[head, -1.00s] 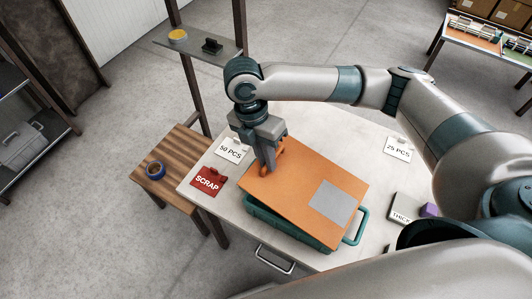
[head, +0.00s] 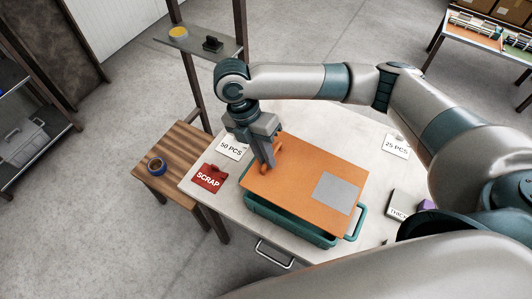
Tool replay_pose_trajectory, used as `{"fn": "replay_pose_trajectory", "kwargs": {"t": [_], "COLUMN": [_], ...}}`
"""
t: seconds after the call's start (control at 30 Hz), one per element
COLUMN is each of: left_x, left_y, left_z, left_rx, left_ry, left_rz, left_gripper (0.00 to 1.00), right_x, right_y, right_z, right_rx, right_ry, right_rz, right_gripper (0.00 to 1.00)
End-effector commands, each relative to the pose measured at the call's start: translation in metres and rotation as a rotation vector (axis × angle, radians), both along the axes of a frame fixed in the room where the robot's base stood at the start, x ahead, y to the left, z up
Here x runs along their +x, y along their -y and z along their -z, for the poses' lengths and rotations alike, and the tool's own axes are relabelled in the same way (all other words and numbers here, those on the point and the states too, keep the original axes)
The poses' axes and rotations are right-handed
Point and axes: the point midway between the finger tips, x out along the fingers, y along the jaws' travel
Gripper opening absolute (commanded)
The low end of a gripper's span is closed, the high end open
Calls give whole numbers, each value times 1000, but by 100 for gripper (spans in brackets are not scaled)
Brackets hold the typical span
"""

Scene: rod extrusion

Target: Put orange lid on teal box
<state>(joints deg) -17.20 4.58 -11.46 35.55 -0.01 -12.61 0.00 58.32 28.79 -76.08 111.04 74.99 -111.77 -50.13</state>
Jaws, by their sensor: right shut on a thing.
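The orange lid (head: 300,178) is a flat panel with a grey square on its right part and an orange handle at its back left. The teal box (head: 290,226) stands on the white table, mostly hidden under the lid. Its front wall and right side handle show. My right gripper (head: 269,165) points down and is shut on the lid's handle. The lid lies over the box, somewhat askew to it; I cannot tell whether it touches the rim all round. My left gripper is not in view.
The white table (head: 215,200) carries a red SCRAP sign (head: 208,178), a 50 PCS card (head: 230,149) and a 25 PCS card (head: 396,146). A post with a shelf (head: 205,42) rises behind.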

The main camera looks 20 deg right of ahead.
Motion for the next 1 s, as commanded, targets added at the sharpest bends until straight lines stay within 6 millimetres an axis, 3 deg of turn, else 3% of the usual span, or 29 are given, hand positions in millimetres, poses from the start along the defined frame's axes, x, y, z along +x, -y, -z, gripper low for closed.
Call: {"fn": "replay_pose_trajectory", "kwargs": {"t": [0.03, 1.0], "left_x": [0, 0], "left_y": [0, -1], "left_z": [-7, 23], "left_rx": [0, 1], "left_ry": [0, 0], "left_rz": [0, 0], "left_gripper": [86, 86], "right_x": [0, 0], "right_y": [-1, -1], "right_z": [-4, 65], "right_rx": [-14, -13], "right_ry": [-15, -16], "right_rz": [0, -1], "right_gripper": [0, 0]}}
